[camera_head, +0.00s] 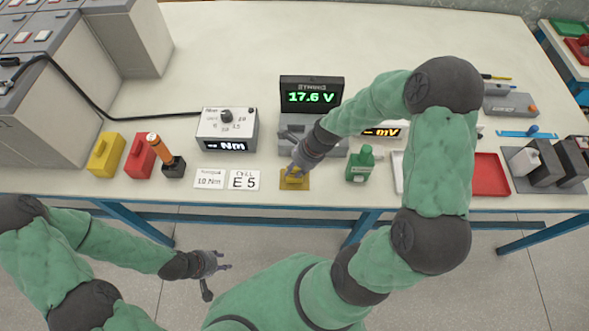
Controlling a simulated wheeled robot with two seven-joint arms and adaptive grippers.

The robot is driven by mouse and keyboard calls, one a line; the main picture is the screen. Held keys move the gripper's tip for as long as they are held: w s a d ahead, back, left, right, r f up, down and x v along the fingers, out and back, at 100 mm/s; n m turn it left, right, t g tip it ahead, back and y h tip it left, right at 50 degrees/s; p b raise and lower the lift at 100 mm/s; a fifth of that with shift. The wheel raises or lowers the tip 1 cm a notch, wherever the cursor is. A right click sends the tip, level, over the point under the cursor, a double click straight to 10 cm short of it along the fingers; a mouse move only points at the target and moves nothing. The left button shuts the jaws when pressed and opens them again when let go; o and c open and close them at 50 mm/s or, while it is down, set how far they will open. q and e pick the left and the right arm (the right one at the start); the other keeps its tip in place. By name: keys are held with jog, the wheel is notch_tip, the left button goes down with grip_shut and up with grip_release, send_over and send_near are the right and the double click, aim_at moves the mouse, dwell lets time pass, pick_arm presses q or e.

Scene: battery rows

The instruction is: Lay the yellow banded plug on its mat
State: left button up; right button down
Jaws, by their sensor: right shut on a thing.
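A mustard-yellow square mat (286,187) lies near the front edge of the bench, right of the white cards. The yellow banded plug (294,178) is at the mat, under my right gripper (295,169). My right gripper points down and is shut on the plug. The fingers partly cover it, so its bands and whether it touches the mat cannot be made out. My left gripper (222,262) is empty, off the bench in front of its edge, with its fingers apart.
Left of the mat are white cards (243,180), a black holder with an orange-handled tool (173,166), and red (140,154) and yellow (105,155) blocks. Behind are a voltage display (311,95) and a grey fixture (292,138).

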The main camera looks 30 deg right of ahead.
jog(key=shift+f, duration=0.15)
jog(key=c, duration=1)
grip_release()
jog(key=p+v, duration=0.3)
jog(key=v, duration=0.9)
